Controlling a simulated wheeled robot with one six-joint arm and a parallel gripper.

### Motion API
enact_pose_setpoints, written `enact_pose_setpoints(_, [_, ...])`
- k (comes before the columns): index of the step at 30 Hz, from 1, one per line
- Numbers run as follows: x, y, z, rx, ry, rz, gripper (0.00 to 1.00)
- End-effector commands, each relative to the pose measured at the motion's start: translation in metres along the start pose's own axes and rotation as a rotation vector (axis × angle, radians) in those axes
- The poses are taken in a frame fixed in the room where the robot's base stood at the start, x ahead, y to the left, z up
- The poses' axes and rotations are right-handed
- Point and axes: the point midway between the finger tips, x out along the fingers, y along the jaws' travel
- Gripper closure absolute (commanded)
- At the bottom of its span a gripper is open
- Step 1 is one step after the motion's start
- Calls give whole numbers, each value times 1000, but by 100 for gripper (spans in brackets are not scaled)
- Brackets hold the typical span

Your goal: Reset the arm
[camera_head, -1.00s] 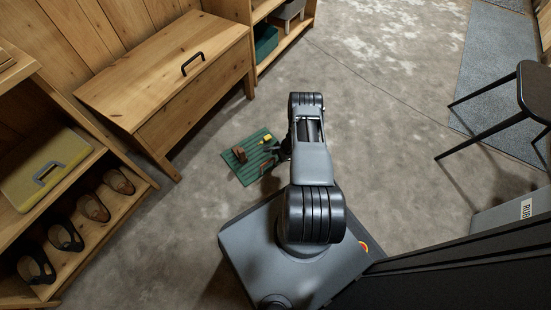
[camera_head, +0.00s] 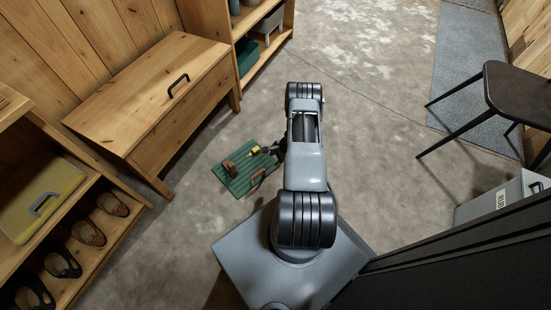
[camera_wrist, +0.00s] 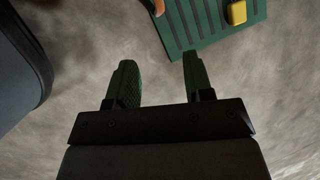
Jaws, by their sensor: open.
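My gripper (camera_wrist: 157,78) is open, with two green fingers apart and nothing between them. In the wrist view it hangs over bare floor beside the near edge of a green ribbed mat (camera_wrist: 208,22). In the head view the arm hides most of the gripper, just right of the same mat (camera_head: 238,186). On the mat lie a brown piece (camera_head: 229,167), a yellow piece (camera_head: 254,152) and a reddish-brown piece (camera_head: 258,178). The yellow piece also shows in the wrist view (camera_wrist: 236,13).
A wooden chest (camera_head: 150,90) and a shelf with a yellow case (camera_head: 40,205) stand at left. A shelf (camera_head: 262,40) stands at the back. A dark stool (camera_head: 515,95) and a grey bin (camera_head: 490,205) are at right. The floor (camera_head: 370,130) between is clear.

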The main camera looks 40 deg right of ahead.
Motion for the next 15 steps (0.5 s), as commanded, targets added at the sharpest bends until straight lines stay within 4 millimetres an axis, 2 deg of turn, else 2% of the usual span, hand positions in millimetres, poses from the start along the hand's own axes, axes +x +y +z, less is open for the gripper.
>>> enact_pose_setpoints(11, [0, 0, 0, -1, 0, 0, 53])
enact_pose_setpoints(14, [-10, -6, 5, -18, 0, 0, 53])
enact_pose_setpoints(15, [-19, -13, 10, -36, 1, -1, 53])
